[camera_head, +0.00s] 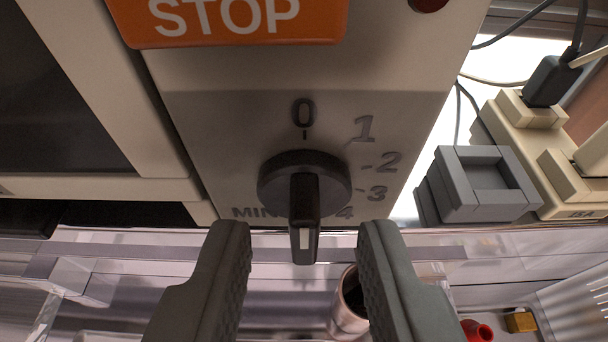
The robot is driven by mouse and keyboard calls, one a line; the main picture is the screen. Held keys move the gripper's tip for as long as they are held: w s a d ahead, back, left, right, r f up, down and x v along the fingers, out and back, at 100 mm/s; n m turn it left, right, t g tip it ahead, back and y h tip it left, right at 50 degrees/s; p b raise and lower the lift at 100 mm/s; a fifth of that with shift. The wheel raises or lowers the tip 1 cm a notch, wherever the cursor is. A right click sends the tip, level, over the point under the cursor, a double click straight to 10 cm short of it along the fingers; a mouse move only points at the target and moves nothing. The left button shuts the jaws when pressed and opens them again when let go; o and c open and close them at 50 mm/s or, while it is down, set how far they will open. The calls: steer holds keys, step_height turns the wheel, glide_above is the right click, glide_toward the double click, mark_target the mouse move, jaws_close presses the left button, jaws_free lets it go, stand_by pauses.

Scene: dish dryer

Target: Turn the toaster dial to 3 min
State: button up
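The black dial (304,184) sits on the toaster's beige front panel (225,130), with the numbers 0 to 4 and part of "MIN" around it. The 3 (377,193) is to the right of the dial. The dial's raised grip bar points down, with a white mark near its lower end, past the 4 and away from the 0 at the top. My gripper (305,235) is open. Its two grey fingers are on either side of the bar's lower end, with a visible gap on each side. Nothing is held.
An orange STOP label (235,18) is above the dial. A grey block (480,185) and a beige power strip (560,160) with a black plug are at the right. A clear rack (110,270) lies below, with a metallic cup (347,305) and a red item (478,331).

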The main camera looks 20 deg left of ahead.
steer(key=shift+x, duration=0.9)
jaws_close()
steer(key=shift+w+d+m+g+y, duration=0.1)
steer(key=shift+d+m+g+y, duration=0.15)
steer(key=shift+m, duration=0.3)
steer(key=shift+d+m+g+y, duration=0.15)
steer(key=shift+m+y, duration=0.2)
steer(key=shift+m, duration=0.2)
steer(key=shift+a, duration=0.1)
jaws_free()
